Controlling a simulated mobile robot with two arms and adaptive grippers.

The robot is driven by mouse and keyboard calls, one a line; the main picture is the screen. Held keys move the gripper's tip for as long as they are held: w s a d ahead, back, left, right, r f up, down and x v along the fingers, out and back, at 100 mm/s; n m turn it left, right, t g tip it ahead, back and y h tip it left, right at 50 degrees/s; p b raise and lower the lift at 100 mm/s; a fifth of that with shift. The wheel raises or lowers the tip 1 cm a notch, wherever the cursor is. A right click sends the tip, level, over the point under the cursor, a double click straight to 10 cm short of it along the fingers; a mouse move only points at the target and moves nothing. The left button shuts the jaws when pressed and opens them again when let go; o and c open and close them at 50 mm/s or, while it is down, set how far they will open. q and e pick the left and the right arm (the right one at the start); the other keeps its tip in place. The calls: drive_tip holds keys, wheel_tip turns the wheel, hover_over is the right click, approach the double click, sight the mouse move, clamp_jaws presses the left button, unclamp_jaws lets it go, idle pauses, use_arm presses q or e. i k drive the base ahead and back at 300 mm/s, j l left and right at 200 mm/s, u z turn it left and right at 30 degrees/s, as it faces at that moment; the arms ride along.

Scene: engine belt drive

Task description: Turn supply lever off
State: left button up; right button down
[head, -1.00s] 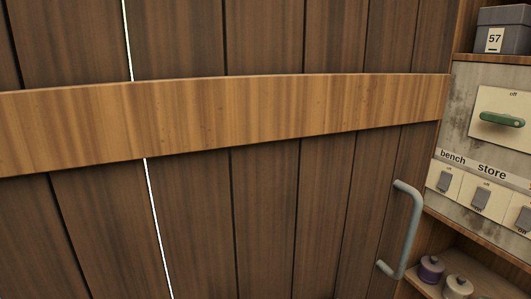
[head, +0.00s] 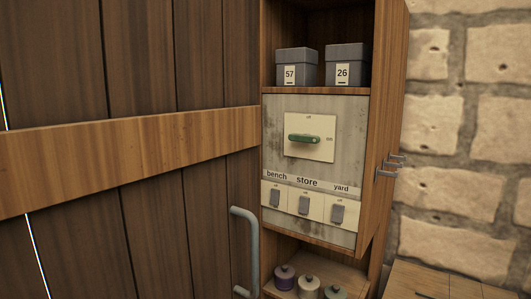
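The supply lever (head: 303,138) is a green handle on a cream plate (head: 320,150) near the middle of the head view. It lies about horizontal, with its end toward the left. The plate has a small "off" mark above the lever and a small mark, probably "on", at its right. The plate is on a worn grey panel (head: 273,125) in a wooden cabinet (head: 381,130). Neither of my grippers is in view.
Below the lever are three small switches labelled bench (head: 276,198), store (head: 304,205) and yard (head: 338,214). A plank door (head: 150,180) with a grey handle (head: 248,250) stands at left. Boxes 57 (head: 297,63) and 26 (head: 347,65) sit above.

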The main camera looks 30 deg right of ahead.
sight(306, 138)
drive_tip(key=z, duration=1.1)
drive_tip(key=i, duration=0.05)
